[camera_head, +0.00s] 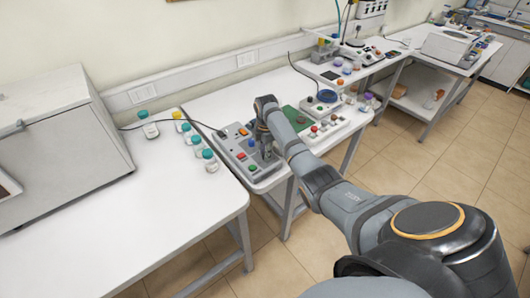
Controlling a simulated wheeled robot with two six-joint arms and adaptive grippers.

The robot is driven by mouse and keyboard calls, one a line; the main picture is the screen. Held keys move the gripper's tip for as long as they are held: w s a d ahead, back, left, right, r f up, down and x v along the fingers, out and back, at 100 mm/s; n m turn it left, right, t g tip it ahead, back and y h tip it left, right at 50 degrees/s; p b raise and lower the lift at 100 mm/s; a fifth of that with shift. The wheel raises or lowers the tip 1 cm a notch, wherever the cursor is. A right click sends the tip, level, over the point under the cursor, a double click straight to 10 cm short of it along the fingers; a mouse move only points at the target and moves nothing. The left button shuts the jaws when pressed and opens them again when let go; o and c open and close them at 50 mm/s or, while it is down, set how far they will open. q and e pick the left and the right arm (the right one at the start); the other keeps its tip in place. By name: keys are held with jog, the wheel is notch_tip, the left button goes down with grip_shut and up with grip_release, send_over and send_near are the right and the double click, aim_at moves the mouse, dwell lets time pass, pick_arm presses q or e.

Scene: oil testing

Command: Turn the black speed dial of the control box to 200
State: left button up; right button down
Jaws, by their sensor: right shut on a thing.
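The grey control box (237,158) stands on the white table in the middle of the view, with orange, red and green buttons on its top. My right gripper (267,154) points down over the right part of the box. Its fingers are shut on the black speed dial, which is mostly hidden behind the gripper and too small to read. The dial's setting cannot be seen. My left gripper is not in view.
Several bottles with teal and yellow caps (197,143) stand left of the box. A large grey cabinet (60,140) fills the left. A second device with a green panel (298,120) stands close to the right, beside my arm. The front left tabletop is clear.

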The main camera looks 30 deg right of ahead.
jog(key=m+p, duration=0.2)
jog(key=shift+r+m, duration=0.25)
jog(key=shift+m, duration=0.05)
jog(key=m+p, duration=0.2)
jog(key=shift+w+m, duration=0.1)
jog(key=shift+m, duration=0.2)
jog(key=m+p, duration=0.1)
jog(key=m, duration=0.2)
jog(key=shift+f, duration=0.1)
jog(key=shift+m+p, duration=0.65)
jog(key=shift+m, duration=1.05)
jog(key=shift+w, duration=0.1)
jog(key=c, duration=1.1)
grip_release()
jog(key=shift+f, duration=0.1)
jog(key=shift+o, duration=0.2)
